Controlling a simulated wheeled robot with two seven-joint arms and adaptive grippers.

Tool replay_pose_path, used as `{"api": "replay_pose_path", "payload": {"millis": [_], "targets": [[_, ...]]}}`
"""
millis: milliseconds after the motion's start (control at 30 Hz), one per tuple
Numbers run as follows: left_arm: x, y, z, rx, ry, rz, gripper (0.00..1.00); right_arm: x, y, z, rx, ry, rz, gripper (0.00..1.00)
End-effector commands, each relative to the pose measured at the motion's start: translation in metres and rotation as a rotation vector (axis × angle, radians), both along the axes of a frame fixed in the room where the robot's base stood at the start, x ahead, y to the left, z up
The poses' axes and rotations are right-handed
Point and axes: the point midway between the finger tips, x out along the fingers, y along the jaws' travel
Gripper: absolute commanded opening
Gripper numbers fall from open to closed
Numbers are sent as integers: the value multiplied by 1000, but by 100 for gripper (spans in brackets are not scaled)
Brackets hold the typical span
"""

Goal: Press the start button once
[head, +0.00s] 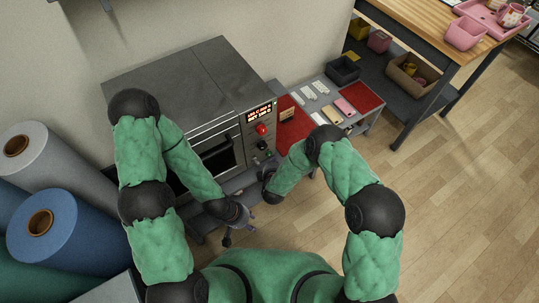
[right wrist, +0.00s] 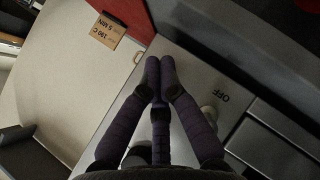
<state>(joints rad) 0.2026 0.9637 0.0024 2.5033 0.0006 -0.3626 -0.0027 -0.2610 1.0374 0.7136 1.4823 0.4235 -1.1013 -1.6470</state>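The grey press (head: 190,85) stands against the wall in the head view. Its front panel carries a lit red display (head: 258,113), a large red button (head: 262,129) and small dark controls (head: 263,146) below. I cannot read which control is the start button. My right gripper (head: 266,168) is just below these controls. In the right wrist view its fingertips (right wrist: 160,67) meet with nothing between them, over a grey panel marked OFF; a pale round knob (right wrist: 209,113) is partly hidden behind a finger. My left gripper (head: 239,232) is low in front of the press, fingers apart and empty.
A low side table (head: 318,117) with red mats and small items stands right of the press. A wooden workbench (head: 440,30) with pink trays is farther right. Large rolls (head: 50,225) stand at the left. The wooden floor on the right is clear.

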Motion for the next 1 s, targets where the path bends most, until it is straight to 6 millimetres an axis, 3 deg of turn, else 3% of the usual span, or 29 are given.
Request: {"api": "replay_pose_path", "payload": {"millis": [1000], "targets": [[0, 0, 0, 0, 0, 0, 40, 7, 5, 1, 0, 0, 0, 0]]}}
